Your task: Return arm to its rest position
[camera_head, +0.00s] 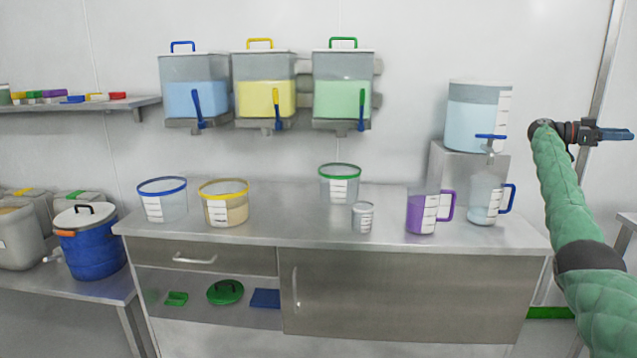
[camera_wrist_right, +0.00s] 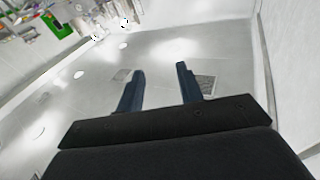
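My right arm (camera_head: 565,200), in a green quilted sleeve, rises along the right side of the head view. My right gripper (camera_head: 628,134) is held up in the air at the right edge, pointing right, beside the wall and clear of the counter. In the right wrist view its two blue fingers (camera_wrist_right: 160,69) stand apart with nothing between them. The gripper is open and empty. My left arm and left gripper do not show in either view.
The steel counter (camera_head: 290,228) holds a blue-rimmed tub (camera_head: 163,207), a yellow-rimmed tub (camera_head: 232,212), a green-rimmed tub (camera_head: 340,172), a purple jug (camera_head: 421,222) and a blue-handled jug (camera_head: 482,206). A dispenser tank (camera_head: 468,125) stands nearest my right arm. Wall hoppers hang behind.

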